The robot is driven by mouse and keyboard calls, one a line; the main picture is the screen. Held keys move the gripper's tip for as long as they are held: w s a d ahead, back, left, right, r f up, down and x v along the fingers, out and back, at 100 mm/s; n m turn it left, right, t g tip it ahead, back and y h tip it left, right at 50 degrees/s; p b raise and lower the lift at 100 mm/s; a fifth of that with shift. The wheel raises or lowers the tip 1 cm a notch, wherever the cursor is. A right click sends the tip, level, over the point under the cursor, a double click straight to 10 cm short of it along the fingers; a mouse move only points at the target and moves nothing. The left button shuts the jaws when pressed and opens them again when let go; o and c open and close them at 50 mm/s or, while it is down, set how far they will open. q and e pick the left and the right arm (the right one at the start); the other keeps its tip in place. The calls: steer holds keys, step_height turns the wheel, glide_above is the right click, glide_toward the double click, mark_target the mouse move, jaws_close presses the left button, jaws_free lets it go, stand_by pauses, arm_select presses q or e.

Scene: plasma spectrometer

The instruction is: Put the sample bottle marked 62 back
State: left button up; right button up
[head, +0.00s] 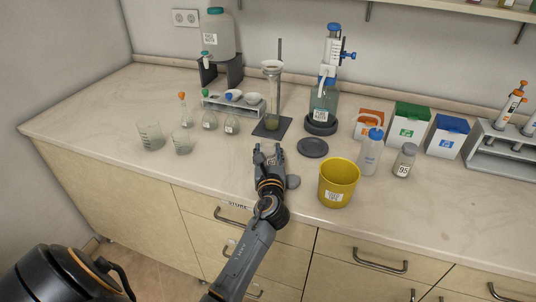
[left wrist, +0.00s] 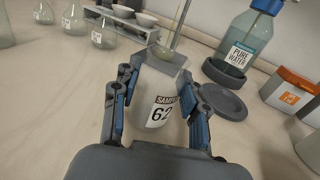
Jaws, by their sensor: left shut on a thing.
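The sample bottle marked 62 (left wrist: 159,113) is clear, with a white label facing the left wrist camera. My left gripper (left wrist: 160,105) is shut on it, with one finger on each side. In the head view my left gripper (head: 268,158) is over the front part of the counter, left of the yellow bucket, and mostly hides the bottle. I cannot tell whether the bottle touches the counter. My right gripper is not in view. Another bottle, marked 95 (head: 404,161), stands at the right with a grey lid.
A dark round pad (head: 312,147) lies empty beyond my gripper to the right. A stand with a funnel (head: 271,95) is behind it. The yellow bucket (head: 338,183) and wash bottle (head: 370,152) stand right. Glass flasks (head: 209,118) and beakers (head: 150,135) stand left. The counter's front left is clear.

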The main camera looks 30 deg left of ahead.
arm_select(q)
steer(key=shift+f, duration=0.2)
steer(key=o, duration=1.2)
steer(key=shift+c, duration=0.2)
steer(key=shift+r, duration=0.15)
steer(key=b+v, duration=0.1)
steer(key=v, duration=1.1)
steer(key=shift+s, duration=0.1)
